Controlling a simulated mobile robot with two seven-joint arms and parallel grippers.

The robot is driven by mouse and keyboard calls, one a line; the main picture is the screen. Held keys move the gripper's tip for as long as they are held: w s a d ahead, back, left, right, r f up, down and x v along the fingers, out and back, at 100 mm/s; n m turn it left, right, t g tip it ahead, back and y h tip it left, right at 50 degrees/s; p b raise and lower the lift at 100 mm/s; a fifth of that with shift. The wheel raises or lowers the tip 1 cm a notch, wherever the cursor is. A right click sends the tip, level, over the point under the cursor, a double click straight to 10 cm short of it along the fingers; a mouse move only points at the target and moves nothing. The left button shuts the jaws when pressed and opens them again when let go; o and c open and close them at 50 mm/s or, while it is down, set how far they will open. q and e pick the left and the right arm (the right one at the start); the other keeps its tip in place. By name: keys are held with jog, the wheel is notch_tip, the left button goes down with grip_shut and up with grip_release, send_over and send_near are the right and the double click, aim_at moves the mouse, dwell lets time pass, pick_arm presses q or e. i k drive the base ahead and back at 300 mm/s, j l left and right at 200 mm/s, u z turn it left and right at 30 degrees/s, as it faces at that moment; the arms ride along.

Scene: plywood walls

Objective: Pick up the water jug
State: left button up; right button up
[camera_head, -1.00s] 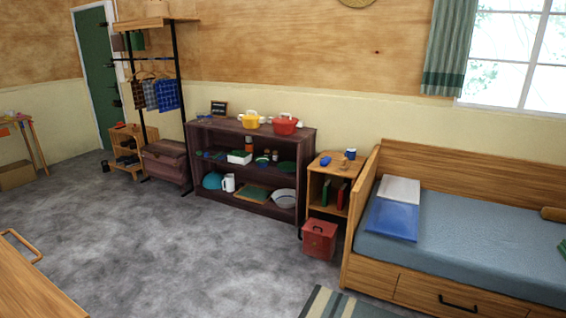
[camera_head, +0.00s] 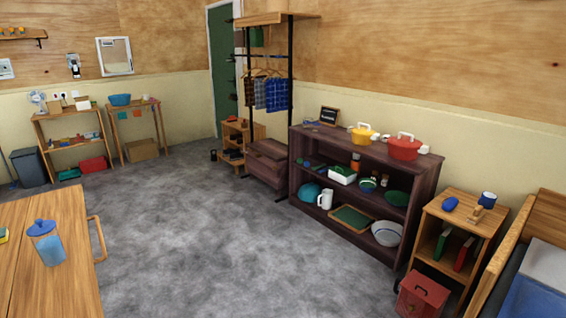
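A clear jug with a blue lid and bluish contents (camera_head: 47,246) stands upright on the wooden table (camera_head: 75,285) at the lower left. It is near the table's right edge, and nothing touches it. A white pitcher (camera_head: 325,199) stands on the bottom shelf of the dark shelf unit, beside a teal bowl (camera_head: 309,192). Neither of my grippers shows in the head view.
A curved wooden piece (camera_head: 98,239) sticks out at the table's right edge. The grey floor (camera_head: 190,225) is clear between table and dark shelf unit (camera_head: 362,150). A red box (camera_head: 421,297) stands by the small nightstand (camera_head: 470,212). A bin (camera_head: 29,167) is at the far left.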

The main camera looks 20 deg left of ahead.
aim_at(50, 248)
jog(key=i+u, duration=0.7)
jog(key=i+l+u, duration=0.15)
jog(key=i+u, duration=0.5)
jog(key=i+l+u, duration=0.2)
jog(key=u, duration=0.15)
jog(key=i+l+u, duration=0.9)
jog(key=k+l, duration=0.05)
jog(key=k, duration=0.05)
